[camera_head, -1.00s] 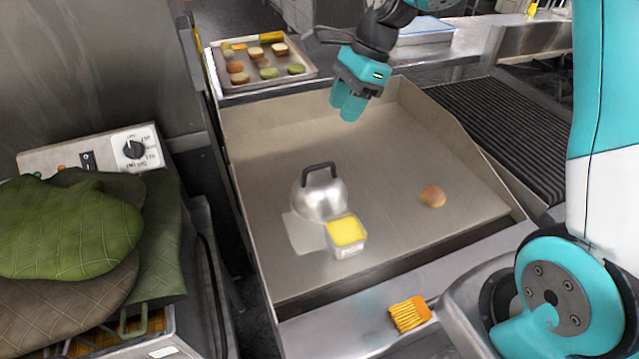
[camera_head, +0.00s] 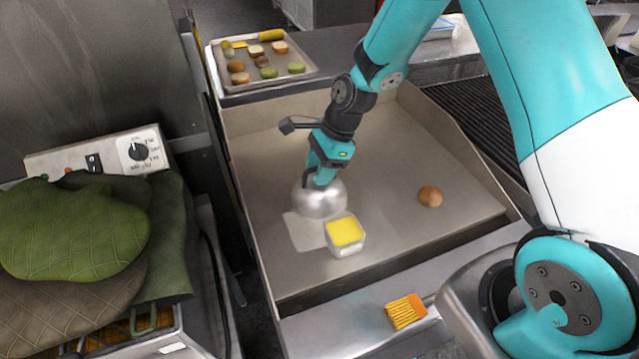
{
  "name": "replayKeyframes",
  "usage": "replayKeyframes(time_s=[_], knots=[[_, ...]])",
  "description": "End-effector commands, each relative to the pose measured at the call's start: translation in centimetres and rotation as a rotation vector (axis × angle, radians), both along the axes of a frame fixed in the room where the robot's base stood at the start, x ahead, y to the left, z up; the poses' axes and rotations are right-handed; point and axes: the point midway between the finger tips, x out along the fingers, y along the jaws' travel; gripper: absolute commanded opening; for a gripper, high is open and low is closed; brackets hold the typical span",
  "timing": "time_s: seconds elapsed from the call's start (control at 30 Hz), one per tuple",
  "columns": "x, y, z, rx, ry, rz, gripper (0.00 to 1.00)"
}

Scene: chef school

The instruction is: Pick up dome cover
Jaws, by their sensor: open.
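The dome cover (camera_head: 319,202) is a silvery metal dome with a dark handle on top. It rests on the griddle plate (camera_head: 400,150), left of the middle. My gripper (camera_head: 319,178) is teal and points down right at the dome's handle. It is open, with its fingers at the handle. The fingers and wrist hide most of the handle, so I cannot tell whether they touch it.
A white tub with yellow contents (camera_head: 345,235) stands close in front of the dome. A bun (camera_head: 430,196) lies to the right on the griddle. An orange brush (camera_head: 406,312) lies on the front ledge. A tray of buns (camera_head: 240,88) is behind. Green mitts (camera_head: 70,230) lie left.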

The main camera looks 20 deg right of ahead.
Motion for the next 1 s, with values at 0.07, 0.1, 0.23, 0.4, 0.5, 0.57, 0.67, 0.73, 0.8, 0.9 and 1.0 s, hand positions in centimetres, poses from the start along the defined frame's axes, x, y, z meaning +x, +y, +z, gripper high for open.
replayKeyframes(time_s=[0.07,0.1,0.23,0.4,0.5,0.57,0.67,0.73,0.8,0.9,1.0], knots=[[0.0,0.1,-0.1,0.000,0.000,0.001,0.42],[0.0,0.1,-0.1,0.000,-0.001,0.001,0.42],[0.0,0.1,-0.1,0.000,-0.001,0.001,0.37],[0.0,0.0,-0.1,0.000,-0.001,0.000,0.00],[0.0,0.0,-0.1,0.000,0.000,0.000,0.00],[0.0,0.0,-0.1,0.000,-0.001,0.000,0.00],[0.0,0.0,-0.1,0.000,-0.001,0.000,0.00],[0.0,0.0,0.0,0.000,-0.001,0.000,0.00],[0.0,0.0,0.0,0.000,-0.002,-0.001,0.00],[0.1,0.0,0.4,0.001,-0.003,0.000,0.00],[0.1,0.0,1.4,0.000,-0.004,-0.001,0.00]])
